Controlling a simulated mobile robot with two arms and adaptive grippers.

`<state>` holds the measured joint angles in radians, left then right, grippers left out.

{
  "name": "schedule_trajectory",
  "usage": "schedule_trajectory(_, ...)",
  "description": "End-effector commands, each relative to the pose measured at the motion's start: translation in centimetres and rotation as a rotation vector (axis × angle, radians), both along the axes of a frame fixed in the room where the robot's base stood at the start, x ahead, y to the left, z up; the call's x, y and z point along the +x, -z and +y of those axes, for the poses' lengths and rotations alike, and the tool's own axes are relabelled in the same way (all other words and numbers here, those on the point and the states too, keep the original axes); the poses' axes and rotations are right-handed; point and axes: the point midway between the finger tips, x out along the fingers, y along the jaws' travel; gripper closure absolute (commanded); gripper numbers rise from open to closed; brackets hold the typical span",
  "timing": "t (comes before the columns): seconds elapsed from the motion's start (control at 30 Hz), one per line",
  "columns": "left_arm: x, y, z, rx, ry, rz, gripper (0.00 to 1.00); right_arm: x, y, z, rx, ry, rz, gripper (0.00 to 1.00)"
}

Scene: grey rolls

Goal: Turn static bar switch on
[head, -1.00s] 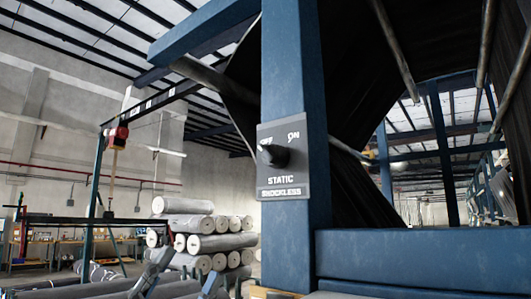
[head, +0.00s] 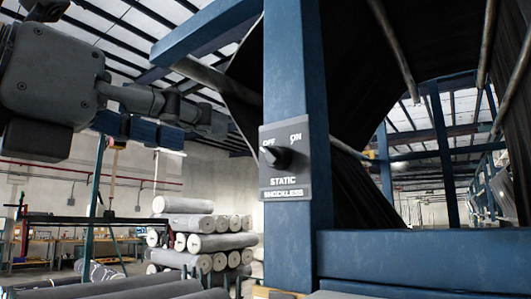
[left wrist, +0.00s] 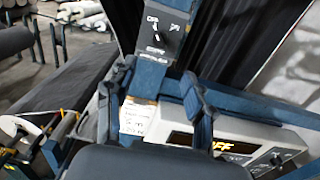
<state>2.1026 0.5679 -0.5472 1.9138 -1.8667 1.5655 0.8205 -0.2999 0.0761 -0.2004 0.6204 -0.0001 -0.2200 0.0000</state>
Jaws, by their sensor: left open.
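The static bar switch (head: 285,180) is a dark grey plate on a blue upright post, marked OFF and ON at the top and STATIC SHOCKLESS below. Its black knob (head: 288,158) points up and left, toward OFF. My left gripper (head: 200,125) is at the upper left, apart from the switch, with its fingers pointing right. In the left wrist view, the gripper (left wrist: 155,75) is open and empty, and the switch plate (left wrist: 170,22) shows beyond the fingertips near the top. My right gripper is not in view.
The blue post (head: 292,60) and a blue crossbeam (head: 430,255) frame the machine. A white control box (left wrist: 255,140) with a yellow OFF display is low in the left wrist view. Stacked grey rolls (head: 215,242) lie farther back. Air left of the switch is free.

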Motion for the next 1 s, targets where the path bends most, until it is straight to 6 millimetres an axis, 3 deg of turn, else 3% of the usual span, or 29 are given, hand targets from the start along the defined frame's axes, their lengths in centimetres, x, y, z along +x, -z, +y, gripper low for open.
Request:
schedule_trajectory(0.6,9.0,-0.4,-6.6,0.003,0.002,0.003,0.47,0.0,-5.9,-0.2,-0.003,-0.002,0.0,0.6)
schedule_trajectory(0.8,10.6,-0.2,-7.8,0.002,0.002,0.001,0.47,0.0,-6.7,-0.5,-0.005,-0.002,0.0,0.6)
schedule_trajectory(1.0,10.9,0.0,-8.0,0.001,0.001,0.0,0.47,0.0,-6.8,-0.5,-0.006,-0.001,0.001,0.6)
